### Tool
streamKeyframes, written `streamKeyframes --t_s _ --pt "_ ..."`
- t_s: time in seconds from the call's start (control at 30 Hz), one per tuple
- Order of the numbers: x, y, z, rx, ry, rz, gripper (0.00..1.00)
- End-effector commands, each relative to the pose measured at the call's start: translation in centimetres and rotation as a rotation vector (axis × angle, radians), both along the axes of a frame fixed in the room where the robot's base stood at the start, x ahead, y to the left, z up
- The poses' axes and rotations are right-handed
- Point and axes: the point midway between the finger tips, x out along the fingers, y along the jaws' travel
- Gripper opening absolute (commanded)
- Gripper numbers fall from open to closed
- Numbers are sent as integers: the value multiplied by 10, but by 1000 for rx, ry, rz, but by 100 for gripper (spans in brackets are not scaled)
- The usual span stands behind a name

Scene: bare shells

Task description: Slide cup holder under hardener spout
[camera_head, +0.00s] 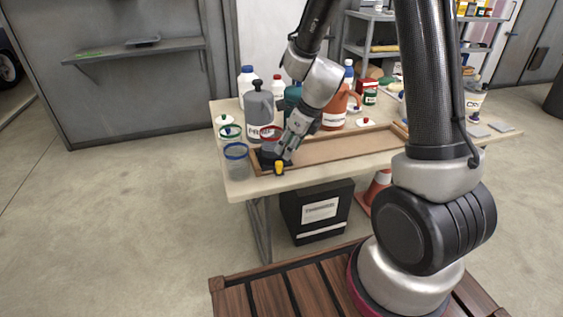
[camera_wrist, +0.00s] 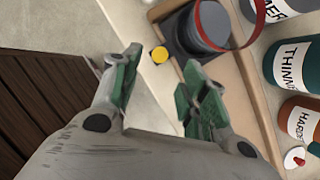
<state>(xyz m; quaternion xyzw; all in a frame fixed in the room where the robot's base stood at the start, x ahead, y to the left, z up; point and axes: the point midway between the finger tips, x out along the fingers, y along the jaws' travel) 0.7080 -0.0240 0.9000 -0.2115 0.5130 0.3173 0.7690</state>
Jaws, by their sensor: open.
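The cup holder is a dark block (camera_wrist: 182,43) with a yellow knob (camera_wrist: 160,55), holding a cup with a red rim (camera_wrist: 205,25). In the head view the holder (camera_head: 267,158) sits at the left end of a shallow wooden tray, below the grey primer bottle (camera_head: 260,104). My gripper (camera_wrist: 160,72) is open, its green fingertips on either side of the knob in the picture; contact cannot be told. The orange hardener bottle (camera_head: 335,110) stands behind the tray, right of the holder; it also shows in the wrist view (camera_wrist: 300,118). Its spout is not clear.
The wooden tray (camera_head: 345,153) is empty to the right of the holder. Cups with blue (camera_head: 236,163) and green rims (camera_head: 230,133) stand at the table's left edge. The teal thinner bottle (camera_wrist: 295,64) stands between primer and hardener. White lids lie behind the tray.

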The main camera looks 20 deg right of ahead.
Motion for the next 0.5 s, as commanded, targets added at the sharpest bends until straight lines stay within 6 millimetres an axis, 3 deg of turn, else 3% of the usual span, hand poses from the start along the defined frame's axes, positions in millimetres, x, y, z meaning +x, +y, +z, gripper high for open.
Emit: streamKeyframes --t_s 0.3,0.5 --pt "13 13 -48 -2 4 1 44" --pt "19 19 -65 -1 2 2 44"
